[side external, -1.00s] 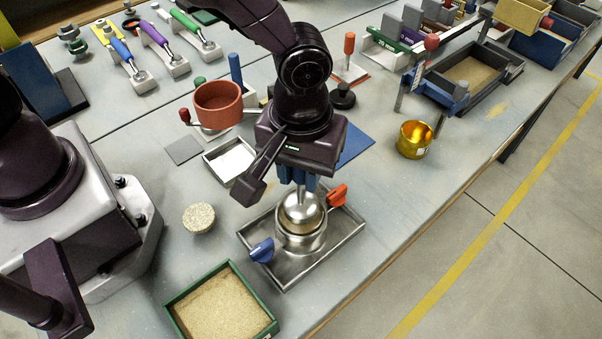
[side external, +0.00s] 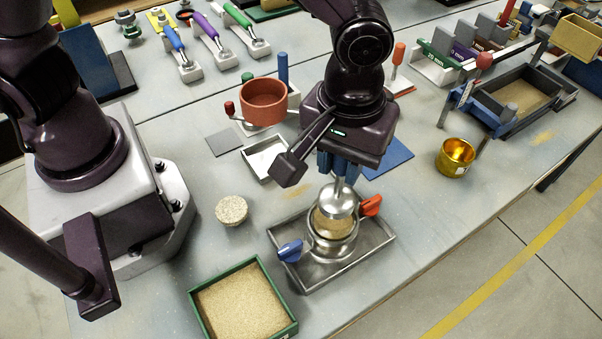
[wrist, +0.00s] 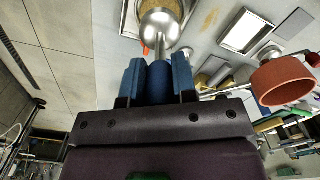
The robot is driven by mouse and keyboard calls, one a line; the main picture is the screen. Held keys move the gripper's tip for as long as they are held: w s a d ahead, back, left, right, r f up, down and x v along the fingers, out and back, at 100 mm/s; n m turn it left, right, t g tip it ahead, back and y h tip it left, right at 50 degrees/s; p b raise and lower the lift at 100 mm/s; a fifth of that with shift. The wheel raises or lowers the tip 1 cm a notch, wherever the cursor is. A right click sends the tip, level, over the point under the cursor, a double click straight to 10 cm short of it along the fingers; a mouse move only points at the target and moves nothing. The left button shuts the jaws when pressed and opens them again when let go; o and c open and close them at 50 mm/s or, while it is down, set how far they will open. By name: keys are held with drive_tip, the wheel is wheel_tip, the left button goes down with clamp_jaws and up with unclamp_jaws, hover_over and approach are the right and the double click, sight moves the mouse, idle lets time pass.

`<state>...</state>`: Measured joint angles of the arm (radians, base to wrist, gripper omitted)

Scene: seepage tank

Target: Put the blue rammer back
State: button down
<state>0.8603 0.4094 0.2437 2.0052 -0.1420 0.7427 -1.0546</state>
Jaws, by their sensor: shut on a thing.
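My gripper (side external: 338,168) is shut on the blue rammer (side external: 338,204), its blue fingers around the handle. In the wrist view the blue handle (wrist: 160,78) sits between the fingers, with a metal shaft and domed metal head (wrist: 160,28) beyond. The rammer hangs roughly upright over the metal mould (side external: 332,248), which has a blue knob on one side and an orange-red one on the other. Sand-coloured fill shows in the mould's mouth just below the head. I cannot tell whether the head still touches it. The mould stands in a metal tray (side external: 372,254).
A green-rimmed box of sand (side external: 206,322) and a round sandy disc (side external: 232,210) lie left of the tray. A red cup (side external: 264,108) on a stand, a white-lined tray (side external: 264,158), a blue mat (side external: 392,158) and a gold cup (side external: 456,158) stand behind.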

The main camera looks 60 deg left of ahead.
drive_tip(key=shift+r, duration=0.1)
drive_tip(key=r, duration=1.1)
drive_tip(key=shift+w+a, duration=0.15)
drive_tip(key=shift+a, duration=0.25)
drive_tip(key=a+n, duration=0.5)
drive_tip(key=a, duration=1.4)
drive_tip(key=s+a+n, duration=0.4)
drive_tip(key=s+a, duration=0.3)
drive_tip(key=a, duration=0.4)
wheel_tip(320, 180, down, 21)
drive_tip(key=shift+w+d+f, duration=0.15)
drive_tip(key=shift+f, duration=0.05)
drive_tip(key=shift+f, duration=0.15)
